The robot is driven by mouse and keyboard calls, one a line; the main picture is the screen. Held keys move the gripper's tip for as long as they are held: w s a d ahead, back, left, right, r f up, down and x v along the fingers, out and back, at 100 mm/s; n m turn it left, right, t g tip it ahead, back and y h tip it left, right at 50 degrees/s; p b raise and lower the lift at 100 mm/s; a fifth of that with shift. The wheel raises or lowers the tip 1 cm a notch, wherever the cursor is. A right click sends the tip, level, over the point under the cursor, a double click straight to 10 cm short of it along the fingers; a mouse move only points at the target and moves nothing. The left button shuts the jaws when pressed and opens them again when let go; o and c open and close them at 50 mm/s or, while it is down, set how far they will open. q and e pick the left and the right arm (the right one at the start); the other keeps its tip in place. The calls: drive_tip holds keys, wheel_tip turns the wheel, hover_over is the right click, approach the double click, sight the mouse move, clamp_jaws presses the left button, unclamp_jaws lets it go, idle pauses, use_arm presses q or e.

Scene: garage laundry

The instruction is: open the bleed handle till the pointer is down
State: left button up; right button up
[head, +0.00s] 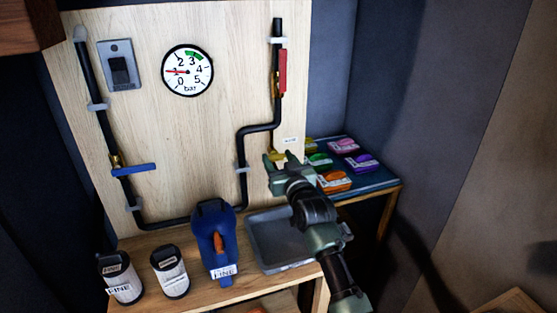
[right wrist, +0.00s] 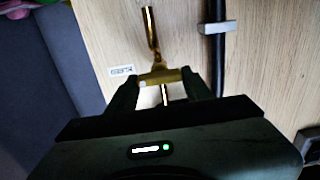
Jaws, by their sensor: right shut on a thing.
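The round pressure gauge (head: 187,71) hangs on the wooden board in the head view. Its red pointer lies nearly level, pointing left near the 1. The brass bleed handle (right wrist: 172,75) shows in the right wrist view as a crosspiece below a short brass pipe (right wrist: 151,28). A little of its yellow shows in the head view (head: 277,156). My right gripper (head: 281,164) is at the board's lower right, and its fingers (right wrist: 161,90) are shut on the bleed handle, one on each side. My left gripper is not in view.
A black pipe with a blue lever (head: 134,170) and a red lever (head: 283,71) runs over the board, with a switch (head: 120,70). Below are a grey tray (head: 263,260), a blue container (head: 215,243) and two jars. Several coloured packs lie on the right shelf.

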drive_tip(key=shift+n, duration=0.3)
drive_tip(key=n+p, duration=0.1)
drive_tip(key=n, duration=0.1)
drive_tip(key=shift+n, duration=0.3)
drive_tip(key=shift+a+n+p, duration=0.1)
drive_tip(key=shift+n+p, duration=0.55)
drive_tip(key=shift+n, duration=1.15)
drive_tip(key=o, duration=1.4)
drive_tip(key=shift+s, duration=0.1)
